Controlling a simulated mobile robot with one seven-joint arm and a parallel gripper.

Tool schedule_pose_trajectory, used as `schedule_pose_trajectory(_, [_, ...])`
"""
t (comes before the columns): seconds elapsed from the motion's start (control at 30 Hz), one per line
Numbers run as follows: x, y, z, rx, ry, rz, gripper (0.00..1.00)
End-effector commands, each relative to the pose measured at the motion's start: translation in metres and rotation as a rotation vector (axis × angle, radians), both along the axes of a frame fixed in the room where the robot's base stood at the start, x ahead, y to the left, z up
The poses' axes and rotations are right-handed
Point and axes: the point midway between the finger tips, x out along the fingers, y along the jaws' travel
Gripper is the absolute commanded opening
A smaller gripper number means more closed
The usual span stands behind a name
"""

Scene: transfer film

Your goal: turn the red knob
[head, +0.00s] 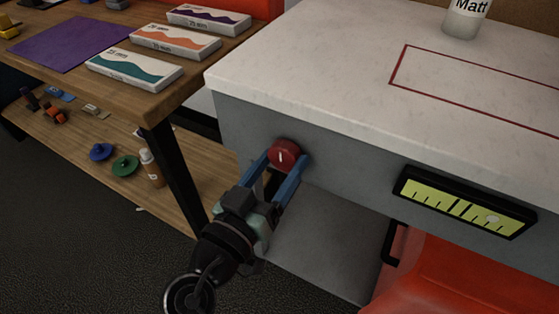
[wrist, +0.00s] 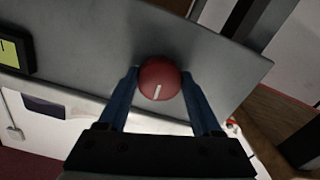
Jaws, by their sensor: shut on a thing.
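The red knob (head: 283,152) is on the grey front panel below the white worktop, near the panel's left end. It is round with a white pointer line, which stands close to upright in the head view. My gripper (head: 281,166) reaches it from the front, with one blue finger on each side, and is shut on it. In the wrist view the knob (wrist: 159,79) sits between the two fingertips of my gripper (wrist: 160,82), its white line slightly tilted.
A yellow-green scale display (head: 465,203) is on the panel to the right. A white bottle (head: 465,18) stands on the worktop (head: 330,60). On the left, a wooden table (head: 150,97) holds boxes and a purple sheet. A red-orange object (head: 450,280) is below the panel.

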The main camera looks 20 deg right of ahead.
Motion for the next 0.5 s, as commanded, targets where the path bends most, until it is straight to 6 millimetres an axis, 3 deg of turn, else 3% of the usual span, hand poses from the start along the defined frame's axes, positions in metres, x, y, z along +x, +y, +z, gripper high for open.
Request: schedule_pose_trajectory(0.5, [-0.0013,-0.001,0.0043,-0.269,0.347,0.0,0.11])
